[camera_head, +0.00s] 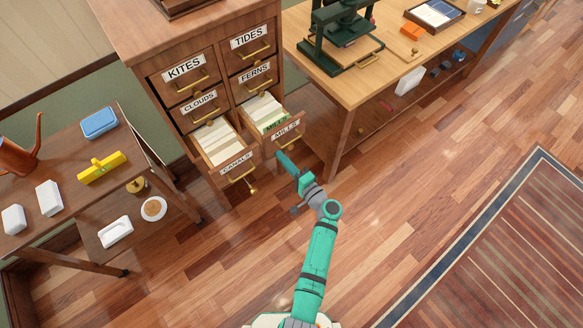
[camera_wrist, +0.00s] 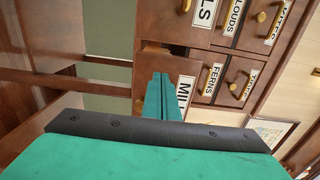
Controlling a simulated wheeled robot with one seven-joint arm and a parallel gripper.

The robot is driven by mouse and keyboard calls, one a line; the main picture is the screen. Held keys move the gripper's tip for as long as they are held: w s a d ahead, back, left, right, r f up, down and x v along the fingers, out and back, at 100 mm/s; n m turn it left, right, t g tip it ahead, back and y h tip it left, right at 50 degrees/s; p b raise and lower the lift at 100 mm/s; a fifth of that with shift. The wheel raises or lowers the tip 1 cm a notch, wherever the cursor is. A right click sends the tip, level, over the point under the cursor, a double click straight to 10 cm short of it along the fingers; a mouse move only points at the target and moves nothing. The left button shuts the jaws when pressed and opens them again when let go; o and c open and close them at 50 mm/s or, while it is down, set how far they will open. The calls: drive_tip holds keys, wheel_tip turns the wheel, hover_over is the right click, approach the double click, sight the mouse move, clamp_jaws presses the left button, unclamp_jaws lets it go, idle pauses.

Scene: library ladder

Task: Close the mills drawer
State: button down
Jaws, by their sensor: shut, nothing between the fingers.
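The mills drawer (camera_head: 268,139) is the lower right drawer of a wooden card cabinet and is pulled out, with cards and a green tab inside. Its labelled front also shows in the wrist view (camera_wrist: 186,70), partly hidden by my fingers. My gripper (camera_head: 281,156) is shut and empty, just below and in front of the mills drawer's front. In the wrist view its fingers (camera_wrist: 161,78) lie together and overlap the left part of that front; I cannot tell if they touch it.
The canals drawer (camera_head: 238,172) beside it is also pulled out. The kites, tides, clouds and ferns drawers are shut. A workbench (camera_head: 345,92) with a green press stands to the right, a low table (camera_head: 60,213) to the left. The floor in front is clear.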

sight(272, 147)
drive_tip(key=shift+x, duration=1.45)
drive_tip(key=shift+w, duration=0.1)
